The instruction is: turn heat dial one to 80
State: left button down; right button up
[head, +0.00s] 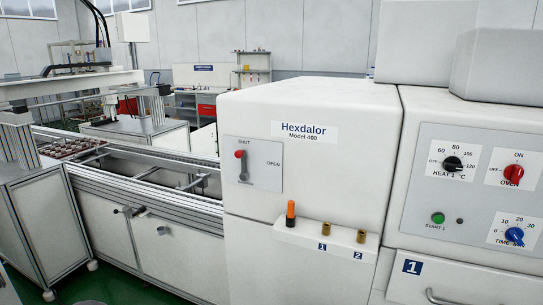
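Heat dial one (453,163) is a black round knob on the upright white oven panel at the right, labelled "HEAT 1 °C". Its scale runs from OFF at the left through 60, 80 and 100 to 120 at the right, with 80 near the top. The knob's pointer is too small to read surely. Neither of my grippers is in view, and nothing touches the dial.
Nearby on the panel are a red OVEN knob (514,174), a blue TIME knob (514,236) and a green START 1 button (438,218). The white Hexdalor machine (306,183) stands left of it, with a lever (241,165) and an orange-topped peg (291,213) on a ledge. A conveyor (140,182) runs further left.

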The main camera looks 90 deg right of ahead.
aim_at(452, 164)
jog(key=u, duration=0.1)
jog(key=i, duration=1.35)
jog(key=z, duration=1.85)
jog(key=i, duration=0.15)
jog(key=z, duration=2)
jog(key=k, duration=0.55)
jog(key=z, duration=0.35)
jog(key=i, duration=1.6)
jog(key=u, duration=0.35)
